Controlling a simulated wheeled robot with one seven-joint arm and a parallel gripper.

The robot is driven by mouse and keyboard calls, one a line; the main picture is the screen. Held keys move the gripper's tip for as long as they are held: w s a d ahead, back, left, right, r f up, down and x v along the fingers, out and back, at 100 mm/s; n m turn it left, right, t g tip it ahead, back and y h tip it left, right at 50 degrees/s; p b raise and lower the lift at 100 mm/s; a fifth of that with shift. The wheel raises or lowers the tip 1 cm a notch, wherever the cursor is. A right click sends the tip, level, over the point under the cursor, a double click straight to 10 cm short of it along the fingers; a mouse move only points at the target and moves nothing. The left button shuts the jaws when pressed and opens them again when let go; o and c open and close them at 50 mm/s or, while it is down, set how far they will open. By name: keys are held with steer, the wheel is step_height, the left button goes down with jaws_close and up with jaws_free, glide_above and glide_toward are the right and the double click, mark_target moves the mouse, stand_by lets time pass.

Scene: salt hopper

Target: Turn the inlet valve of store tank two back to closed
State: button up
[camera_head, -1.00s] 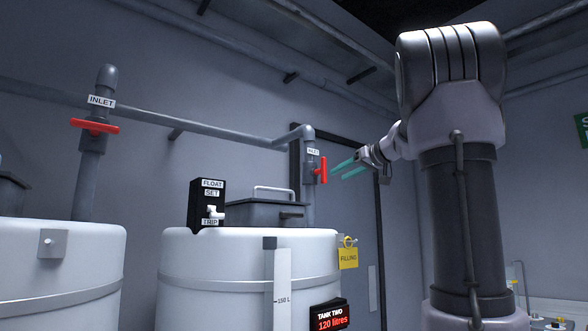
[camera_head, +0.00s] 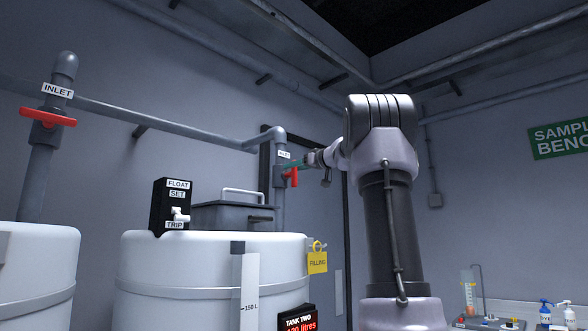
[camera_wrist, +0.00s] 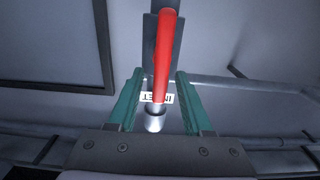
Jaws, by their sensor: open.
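Tank two (camera_head: 135,285) stands in the middle of the head view. Its inlet valve has a red handle (camera_head: 290,179), upright along the vertical inlet pipe (camera_head: 279,212). My gripper (camera_head: 293,165) is at this handle from the right, its green fingers partly hidden. In the wrist view, my open gripper (camera_wrist: 160,80) has one finger on each side of the red handle (camera_wrist: 164,55), with a visible gap on both sides. The handle runs lengthwise between the fingers. An INLET label (camera_wrist: 157,97) shows upside down behind it.
The left tank (camera_head: 40,270) has its own red inlet handle (camera_head: 48,117), lying crosswise to its pipe. A black float box (camera_head: 171,205) and a grey box (camera_head: 232,215) sit on tank two. A yellow FILLING tag (camera_head: 317,262) hangs at its right. A bench (camera_head: 500,322) stands lower right.

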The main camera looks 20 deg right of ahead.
steer(key=shift+w, duration=0.25)
jaws_close()
